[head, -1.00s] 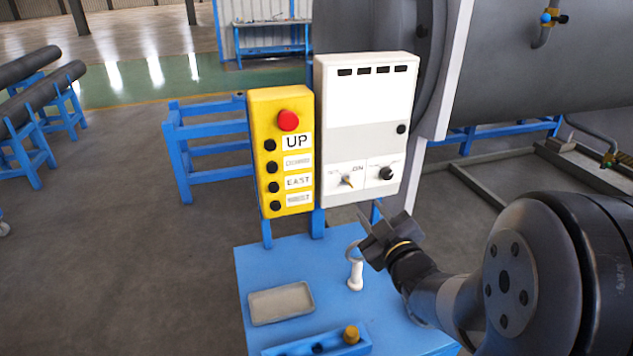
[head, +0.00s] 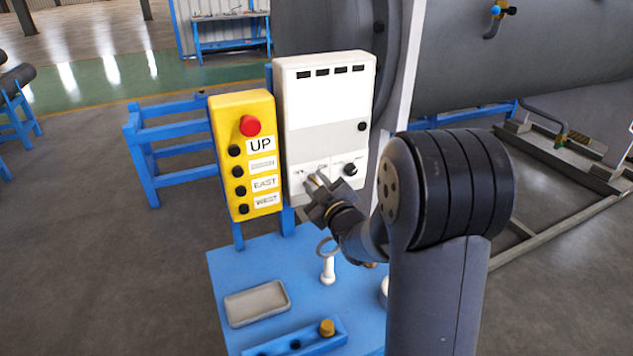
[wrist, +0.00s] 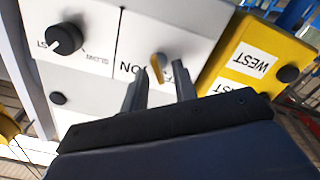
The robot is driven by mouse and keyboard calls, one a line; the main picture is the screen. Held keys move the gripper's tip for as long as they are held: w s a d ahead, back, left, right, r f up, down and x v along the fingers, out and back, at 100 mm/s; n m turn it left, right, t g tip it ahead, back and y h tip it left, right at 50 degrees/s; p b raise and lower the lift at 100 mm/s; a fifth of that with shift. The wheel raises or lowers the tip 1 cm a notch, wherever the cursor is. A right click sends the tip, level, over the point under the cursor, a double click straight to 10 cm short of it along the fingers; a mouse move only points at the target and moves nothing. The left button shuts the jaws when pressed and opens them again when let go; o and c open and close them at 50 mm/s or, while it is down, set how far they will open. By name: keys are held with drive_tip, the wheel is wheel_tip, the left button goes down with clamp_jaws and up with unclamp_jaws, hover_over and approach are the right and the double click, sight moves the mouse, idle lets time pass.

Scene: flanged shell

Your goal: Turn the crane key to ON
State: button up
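The crane key (wrist: 158,66) is a small brass-coloured key on the lower part of the white control box (head: 327,100). In the wrist view it stands between an ON label (wrist: 131,70) and a partly hidden label. I cannot tell exactly which way it points. My gripper (wrist: 160,82) is open, with its two fingers apart and the key between and just beyond their tips; contact is not clear. In the head view my gripper (head: 314,184) is close to the box front and mostly hides the key.
A black knob (head: 350,170) sits right of the key. A yellow pendant (head: 243,160) with a red button (head: 250,125) stands close left. Below is a blue bench (head: 235,265) with a grey tray (head: 257,303), a white ring-topped post (head: 328,269) and a brass knob (head: 327,327).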

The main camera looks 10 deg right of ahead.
clamp_jaws()
idle(0.3)
drive_tip(key=shift+m+b, duration=0.3)
drive_tip(key=shift+b, duration=0.1)
drive_tip(key=shift+d+f+m+b, duration=0.1)
drive_tip(key=shift+m+b, duration=0.65)
drive_tip(key=shift+m, duration=0.25)
drive_tip(key=m+b, duration=0.1)
drive_tip(key=m, duration=0.1)
drive_tip(key=shift+m, duration=0.4)
drive_tip(key=m+b, duration=0.1)
drive_tip(key=m, duration=0.4)
drive_tip(key=shift+d, duration=0.2)
drive_tip(key=shift+w+d+m, duration=0.1)
drive_tip(key=shift+m, duration=2.6)
